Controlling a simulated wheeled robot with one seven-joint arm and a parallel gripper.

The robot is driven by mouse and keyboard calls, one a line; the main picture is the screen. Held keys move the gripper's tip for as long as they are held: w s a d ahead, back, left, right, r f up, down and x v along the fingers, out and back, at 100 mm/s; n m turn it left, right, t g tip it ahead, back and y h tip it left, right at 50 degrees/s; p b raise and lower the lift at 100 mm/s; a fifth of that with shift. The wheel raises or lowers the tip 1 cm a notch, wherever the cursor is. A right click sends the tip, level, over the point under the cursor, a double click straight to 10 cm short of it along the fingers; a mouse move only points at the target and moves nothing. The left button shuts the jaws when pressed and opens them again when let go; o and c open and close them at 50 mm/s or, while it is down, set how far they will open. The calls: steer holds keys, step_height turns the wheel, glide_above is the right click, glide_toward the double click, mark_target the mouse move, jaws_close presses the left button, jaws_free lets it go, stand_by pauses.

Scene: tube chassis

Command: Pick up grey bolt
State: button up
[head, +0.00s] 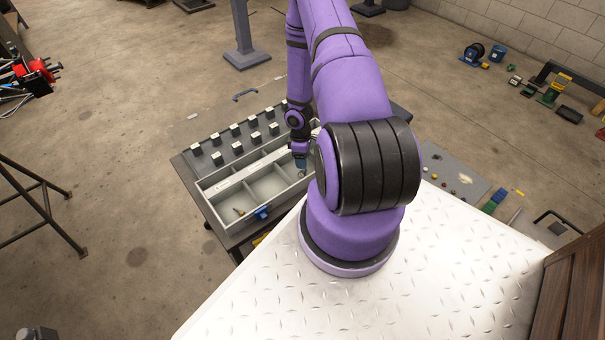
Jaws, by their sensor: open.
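A small greyish piece (302,175) shows right at the fingertips. It may be the grey bolt, but it is too small to be sure, and I cannot tell whether the fingers touch it. A small yellowish bolt-like piece (239,212) lies in the front left compartment.
Behind the tray, a dark panel (213,147) bears several light blocks. My arm hides the area to the right. A grey board (452,172) with small parts lies on the right.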

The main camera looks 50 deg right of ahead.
mark_target(304, 171)
steer(key=shift+s+a+f, duration=0.1)
steer(key=shift+s+f, duration=0.05)
steer(key=shift+f, duration=1.2)
steer(key=shift+s+a+f, duration=0.1)
steer(key=shift+f, duration=1.2)
steer(key=c, duration=0.6)
